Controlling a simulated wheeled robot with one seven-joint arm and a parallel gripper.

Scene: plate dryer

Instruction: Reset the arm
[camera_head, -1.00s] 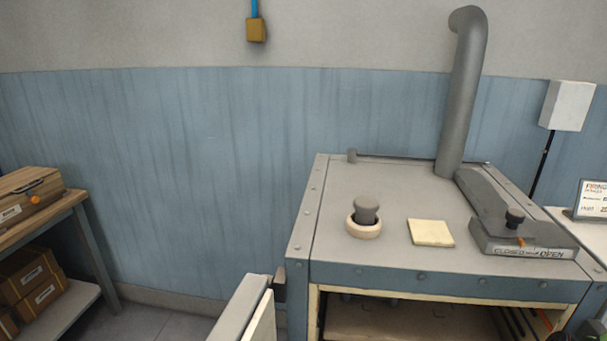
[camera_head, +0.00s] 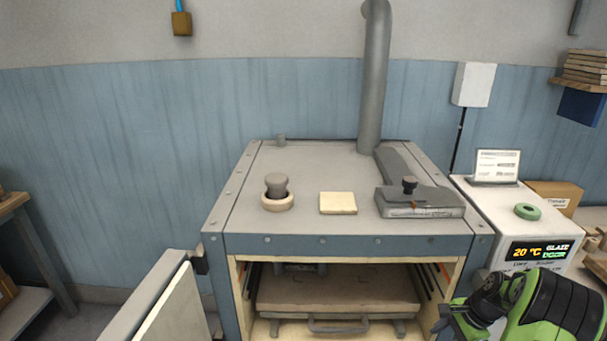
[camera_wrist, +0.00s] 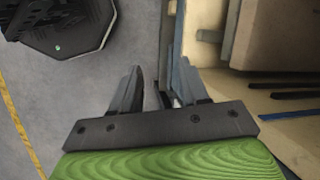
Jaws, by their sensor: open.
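My gripper (camera_wrist: 157,90) is open and empty in the wrist view, with its two dark fingers apart beside the pale edge of the dryer. In the head view my green and black arm is at the lower right, in front of the dryer's right side; the fingers are hard to make out there. The plate dryer (camera_head: 340,244) stands in the middle with its front open. Its door (camera_head: 165,305) is swung out to the left. A tray (camera_head: 335,292) with a front handle sits inside the chamber.
On the dryer top are a plug in a ring (camera_head: 277,195), a pale square pad (camera_head: 337,203) and a grey slider block (camera_head: 420,203). A white control box (camera_head: 525,232) with a display and a green ring (camera_head: 527,211) stands at right. Floor shows at lower left.

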